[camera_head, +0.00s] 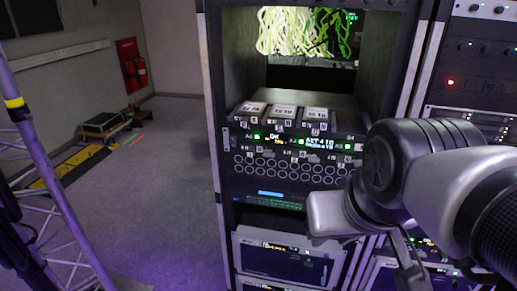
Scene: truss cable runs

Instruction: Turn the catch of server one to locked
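Server-like units stand low in the middle rack. One grey-framed unit (288,258) has a small lit yellow display and dark front. Another unit (383,275) is partly covered by my arm. I cannot read which is server one, and I cannot make out a catch or its position. My arm reaches in from the right, in front of the rack. A pale grey block at its end, which seems to be my gripper (328,214), is in front of the rack above the grey-framed unit.
A panel (290,170) with round ports and green displays sits above, with pale cable bundles (290,30) hanging higher. Another rack (475,60) stands right. A truss (45,190) rises at left. The floor between truss and rack is clear; a dark case (103,124) lies farther back.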

